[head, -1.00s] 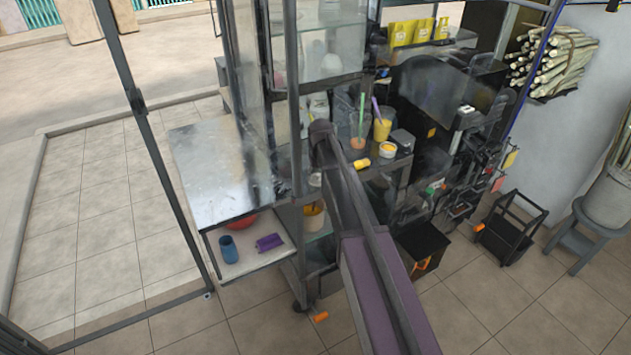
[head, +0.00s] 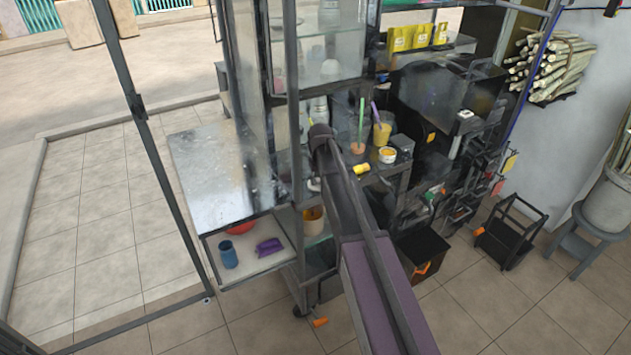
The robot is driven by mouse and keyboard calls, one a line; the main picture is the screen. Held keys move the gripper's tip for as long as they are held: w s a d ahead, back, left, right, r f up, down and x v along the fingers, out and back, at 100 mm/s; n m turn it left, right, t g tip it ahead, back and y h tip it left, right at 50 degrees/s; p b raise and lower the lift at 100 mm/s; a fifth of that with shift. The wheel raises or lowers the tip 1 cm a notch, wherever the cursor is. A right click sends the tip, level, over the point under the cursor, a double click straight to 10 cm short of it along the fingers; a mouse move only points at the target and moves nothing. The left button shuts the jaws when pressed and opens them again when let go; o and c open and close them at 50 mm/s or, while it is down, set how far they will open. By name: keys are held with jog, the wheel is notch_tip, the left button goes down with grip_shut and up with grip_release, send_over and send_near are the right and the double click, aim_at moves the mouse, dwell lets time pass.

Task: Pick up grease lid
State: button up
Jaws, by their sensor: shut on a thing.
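My arm reaches from the bottom of the head view up to the cart, and its far joint is in front of the shelves. My gripper is hidden behind the arm, so its jaws and anything in them do not show. A small white tub with yellow contents (head: 387,155) stands open on the cart's dark shelf, right of my arm. A small yellow cylinder (head: 362,169) lies just left of and below the tub. I cannot make out a separate grease lid. A small pale shape (head: 314,184) shows at the arm's left edge, too unclear to name.
A yellow cup (head: 382,133) and an orange piece with a green stick (head: 358,148) stand behind the tub. A metal tabletop (head: 205,185) juts out left. Below it are a blue cup (head: 228,255) and a purple item (head: 268,246). A black rack (head: 512,237) stands right.

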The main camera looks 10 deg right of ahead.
aim_at(317, 178)
jog(key=shift+r+p, duration=1.55)
jog(key=shift+r, duration=0.1)
jog(key=s+d, duration=0.3)
jog(key=s, duration=0.4)
jog(key=s+d+r+p, duration=0.1)
jog(key=s+d, duration=0.2)
jog(key=s, duration=0.4)
jog(key=shift+s+d+r, duration=0.2)
jog(key=shift+s+d, duration=0.1)
jog(key=shift+a, duration=0.15)
